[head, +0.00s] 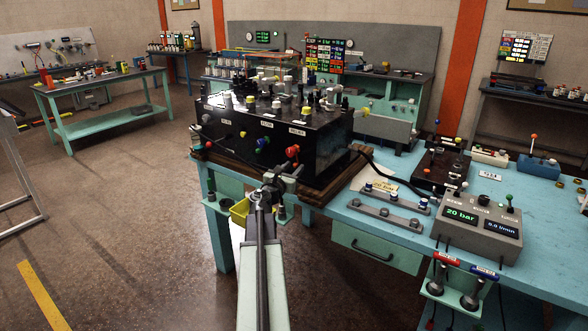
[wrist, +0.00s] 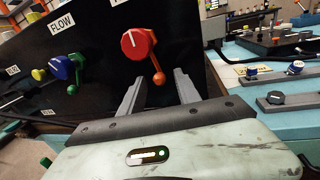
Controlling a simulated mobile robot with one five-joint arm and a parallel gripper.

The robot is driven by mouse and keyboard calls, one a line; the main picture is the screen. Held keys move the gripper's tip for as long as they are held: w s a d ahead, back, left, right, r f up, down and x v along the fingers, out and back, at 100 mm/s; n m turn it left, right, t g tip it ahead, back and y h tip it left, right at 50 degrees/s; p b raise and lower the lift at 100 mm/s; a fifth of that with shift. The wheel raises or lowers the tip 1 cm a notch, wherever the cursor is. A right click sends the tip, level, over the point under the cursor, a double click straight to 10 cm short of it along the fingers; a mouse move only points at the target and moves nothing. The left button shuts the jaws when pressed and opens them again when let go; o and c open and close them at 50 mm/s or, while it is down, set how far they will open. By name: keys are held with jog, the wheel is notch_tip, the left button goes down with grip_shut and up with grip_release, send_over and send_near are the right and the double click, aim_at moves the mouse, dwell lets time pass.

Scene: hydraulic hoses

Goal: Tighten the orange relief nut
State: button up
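The black hydraulic block (head: 240,122) stands on the near table. Its front face carries a red relief knob (head: 292,151), which also shows in the wrist view (wrist: 137,43). The orange nut (wrist: 158,78) is a small rounded piece just below and right of the red knob, joined to it by an orange neck. My gripper (wrist: 160,74) is open, its two grey fingers pointing at the face. The nut appears between the fingertips, with gaps on both sides; I cannot tell how far behind them it lies. In the head view my gripper (head: 278,180) is in front of the block, and the nut is not clear.
A blue flow knob (wrist: 62,67) and a yellow-green knob (wrist: 39,74) sit left of the red one. A yellow bin (head: 240,211) hangs at the table's edge. A grey gauge box (head: 477,228) reads 20 bar.

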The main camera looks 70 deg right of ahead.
jog(key=shift+d, duration=0.1)
grip_shut()
jog(key=shift+s+d, duration=0.1)
jog(key=shift+d, duration=0.2)
jog(key=shift+a, duration=0.25)
